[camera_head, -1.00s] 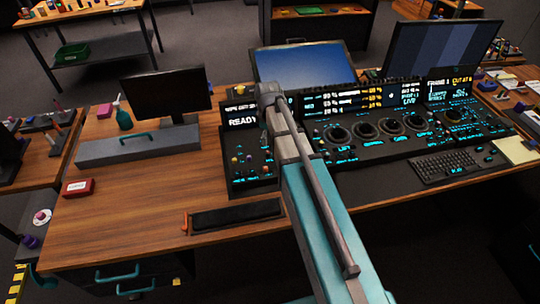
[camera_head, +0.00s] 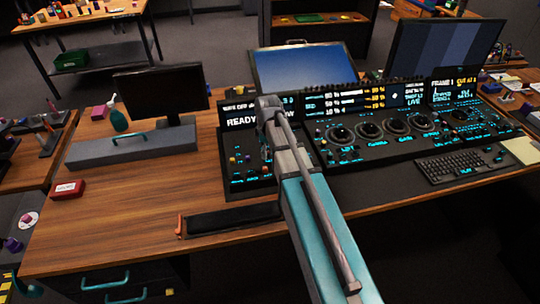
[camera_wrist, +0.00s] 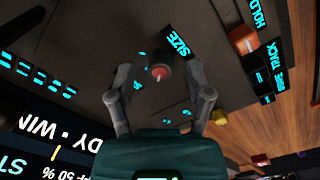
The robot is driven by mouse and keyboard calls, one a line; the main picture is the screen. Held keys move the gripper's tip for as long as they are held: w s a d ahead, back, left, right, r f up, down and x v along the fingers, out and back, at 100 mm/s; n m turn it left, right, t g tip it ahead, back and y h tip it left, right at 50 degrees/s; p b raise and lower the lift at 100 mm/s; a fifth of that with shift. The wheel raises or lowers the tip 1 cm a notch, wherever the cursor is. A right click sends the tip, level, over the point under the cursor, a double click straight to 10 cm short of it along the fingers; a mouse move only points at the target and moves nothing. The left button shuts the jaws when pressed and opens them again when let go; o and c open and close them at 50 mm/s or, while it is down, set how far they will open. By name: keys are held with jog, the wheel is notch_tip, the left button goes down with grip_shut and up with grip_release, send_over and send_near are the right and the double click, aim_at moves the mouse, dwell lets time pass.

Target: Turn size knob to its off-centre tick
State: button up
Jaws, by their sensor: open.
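The size knob (camera_wrist: 158,73) is a small dark round knob with a red cap, beside the lit word SIZE on the dark panel in the wrist view. Small cyan tick marks lie around it. My gripper (camera_wrist: 160,82) is open, with one finger to the left and one to the right of the knob. Both fingers look apart from it; their height over the panel is hard to judge. In the head view my arm hides the gripper and I cannot make out the knob.
In the wrist view an orange-red button (camera_wrist: 243,40) and a yellow one (camera_wrist: 220,117) stand right of the fingers. In the head view are the trackball console (camera_head: 385,145), a keyboard (camera_head: 462,166), a dark pad (camera_head: 235,217) and a red box (camera_head: 67,189).

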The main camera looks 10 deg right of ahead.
jog(key=shift+f, duration=0.45)
grip_shut()
jog(key=shift+d, duration=0.3)
jog(key=shift+a, duration=0.15)
